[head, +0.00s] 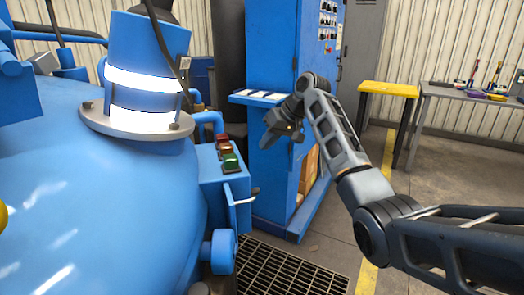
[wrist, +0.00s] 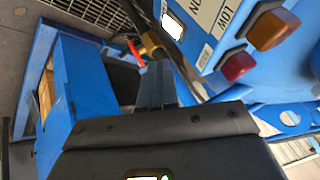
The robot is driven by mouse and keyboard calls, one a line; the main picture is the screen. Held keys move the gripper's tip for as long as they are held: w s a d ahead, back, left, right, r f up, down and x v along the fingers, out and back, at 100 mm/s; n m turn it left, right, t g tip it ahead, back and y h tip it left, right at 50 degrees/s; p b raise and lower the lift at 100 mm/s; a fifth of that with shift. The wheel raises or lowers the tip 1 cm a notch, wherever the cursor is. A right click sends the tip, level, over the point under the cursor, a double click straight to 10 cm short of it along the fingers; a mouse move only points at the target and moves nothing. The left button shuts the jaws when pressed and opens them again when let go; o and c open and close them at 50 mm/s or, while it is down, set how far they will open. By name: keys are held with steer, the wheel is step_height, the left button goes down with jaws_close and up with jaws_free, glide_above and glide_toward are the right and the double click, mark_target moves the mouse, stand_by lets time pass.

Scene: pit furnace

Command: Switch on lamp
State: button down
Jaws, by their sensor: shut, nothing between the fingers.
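A blue control box (head: 228,180) on the furnace side carries a red, an amber and a green block (head: 231,161), apparently indicator lamps. In the wrist view, an amber lamp (wrist: 273,28) and a red lamp (wrist: 238,65) stand on the blue panel, beside labels reading "LOW" and "ON". A bright white rectangle (wrist: 172,27) shows near "ON"; I cannot tell whether it is a lit lamp. A lever (head: 245,198) sticks out from the box's lower side. My gripper (head: 270,137) is shut and empty, in the air right of the lamps. It also shows in the wrist view (wrist: 155,80).
The large blue furnace (head: 100,190), with glowing white bands on its top fitting, fills the left. A blue cabinet (head: 272,55) stands behind my gripper. A floor grate (head: 290,268) lies below. A yellow-edged table and grey workbench (head: 470,95) stand at right.

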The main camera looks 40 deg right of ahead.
steer(key=shift+a+r+v, duration=0.1)
steer(key=shift+a+v, duration=0.15)
steer(key=shift+v, duration=0.9)
steer(key=shift+a+r+v, duration=0.15)
steer(key=shift+a+v, duration=0.05)
steer(key=shift+v, duration=0.95)
